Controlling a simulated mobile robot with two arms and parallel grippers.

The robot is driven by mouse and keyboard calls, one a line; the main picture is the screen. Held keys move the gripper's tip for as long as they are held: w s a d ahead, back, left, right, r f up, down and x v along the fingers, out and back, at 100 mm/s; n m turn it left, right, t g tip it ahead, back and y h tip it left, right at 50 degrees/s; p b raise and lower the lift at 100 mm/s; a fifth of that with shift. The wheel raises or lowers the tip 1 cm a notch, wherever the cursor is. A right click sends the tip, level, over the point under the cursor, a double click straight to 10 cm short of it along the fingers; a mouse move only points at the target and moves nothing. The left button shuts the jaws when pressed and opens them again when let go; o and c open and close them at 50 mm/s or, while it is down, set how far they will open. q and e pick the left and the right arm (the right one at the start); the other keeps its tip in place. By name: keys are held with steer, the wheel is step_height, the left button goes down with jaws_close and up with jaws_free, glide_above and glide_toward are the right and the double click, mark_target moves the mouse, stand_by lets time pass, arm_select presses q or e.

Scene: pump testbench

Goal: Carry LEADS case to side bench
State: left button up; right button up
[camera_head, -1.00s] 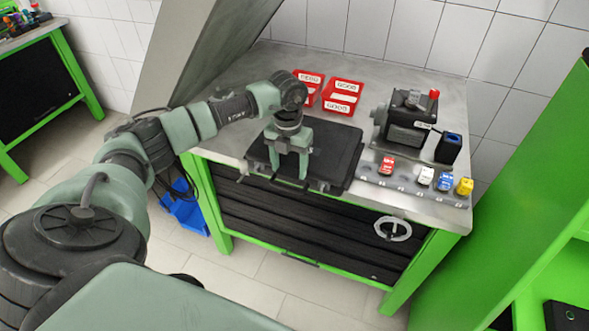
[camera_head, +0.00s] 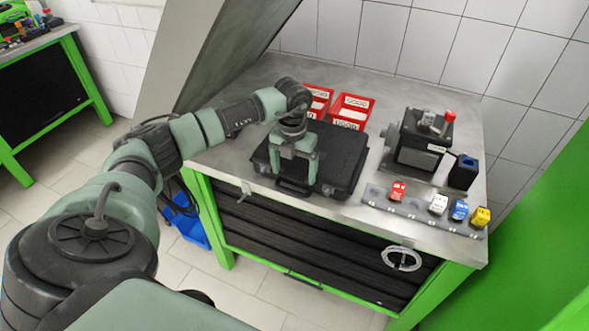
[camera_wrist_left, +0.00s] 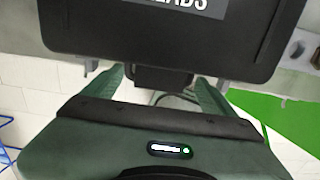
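The LEADS case (camera_head: 337,150) is a flat black case over the front left part of the steel-topped bench. My left gripper (camera_head: 296,182) points down at its front edge, with its fingers on either side of the handle. In the left wrist view the case (camera_wrist_left: 170,45) shows part of its LEADS label, and the handle (camera_wrist_left: 163,80) lies between the fingers. The fingertips' contact is hard to see, but the case moves with the gripper and seems slightly raised. My right gripper is not in view.
Red bins (camera_head: 350,108) stand behind the case. A pump (camera_head: 418,145) and a strip of coloured parts (camera_head: 415,210) are to its right. A white hose ring (camera_head: 402,258) hangs on the bench front. Another green-framed bench (camera_head: 45,95) stands far left, across open floor.

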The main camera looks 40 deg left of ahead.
arm_select(q)
steer(key=shift+r, duration=0.15)
step_height(320, 180, up, 6)
steer(key=shift+r+b, duration=0.1)
steer(key=shift+b, duration=1.1)
steer(key=shift+a+r, duration=0.1)
steer(key=shift+r, duration=0.55)
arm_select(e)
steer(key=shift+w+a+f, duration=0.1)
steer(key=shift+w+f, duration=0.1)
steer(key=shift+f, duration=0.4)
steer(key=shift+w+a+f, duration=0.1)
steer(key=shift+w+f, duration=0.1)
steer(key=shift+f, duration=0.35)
